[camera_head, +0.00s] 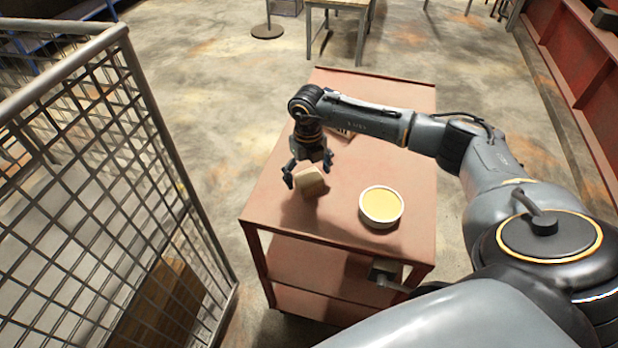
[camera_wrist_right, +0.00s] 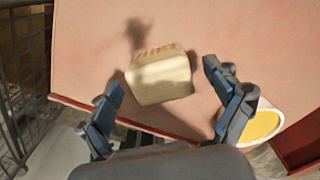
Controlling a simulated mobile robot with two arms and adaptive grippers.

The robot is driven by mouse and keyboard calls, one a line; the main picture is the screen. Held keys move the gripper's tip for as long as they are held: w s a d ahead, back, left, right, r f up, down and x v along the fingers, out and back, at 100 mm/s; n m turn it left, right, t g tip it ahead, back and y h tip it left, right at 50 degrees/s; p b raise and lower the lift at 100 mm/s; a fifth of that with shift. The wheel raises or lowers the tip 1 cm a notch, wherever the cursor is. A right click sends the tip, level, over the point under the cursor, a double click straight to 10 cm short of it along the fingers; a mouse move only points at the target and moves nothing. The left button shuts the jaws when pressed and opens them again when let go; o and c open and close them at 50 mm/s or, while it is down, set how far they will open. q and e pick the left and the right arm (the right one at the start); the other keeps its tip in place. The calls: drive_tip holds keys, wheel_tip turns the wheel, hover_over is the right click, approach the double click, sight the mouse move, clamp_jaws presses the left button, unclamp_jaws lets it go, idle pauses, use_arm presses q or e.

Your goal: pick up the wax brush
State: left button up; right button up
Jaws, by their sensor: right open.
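A pale beige block with orange-brown stripes along one edge, which looks like the wax brush (camera_head: 311,182), is at the near left of the red cart top. In the right wrist view the block (camera_wrist_right: 160,80) lies between the lines of the two fingers, with a shadow behind it. My right gripper (camera_head: 308,169) is open and points down at the block, one finger on each side. In the right wrist view the open fingertips (camera_wrist_right: 162,78) show gaps to both sides of the block. I cannot tell the height between fingers and block. My left gripper is not in view.
A round white bowl of yellow wax (camera_head: 381,206) stands right of the block on the red cart (camera_head: 340,228). A small striped item (camera_head: 343,133) lies behind my right arm, partly hidden. A wire mesh fence (camera_head: 100,190) stands on the left.

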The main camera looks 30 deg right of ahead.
drive_tip(key=shift+f, duration=0.5)
drive_tip(key=c, duration=1.3)
drive_tip(key=shift+w+r, duration=0.1)
drive_tip(key=shift+r, duration=0.4)
wheel_tip(320, 180, up, 2)
drive_tip(key=shift+r+b, duration=0.15)
drive_tip(key=shift+b, duration=0.35)
drive_tip(key=s+a+r+b, duration=0.4)
drive_tip(key=s+a+r, duration=0.2)
drive_tip(key=s+r, duration=0.3)
drive_tip(key=s, duration=0.3)
drive_tip(key=shift+s+a+r, duration=0.2)
drive_tip(key=shift+s+r, duration=0.15)
drive_tip(key=shift+r, duration=0.05)
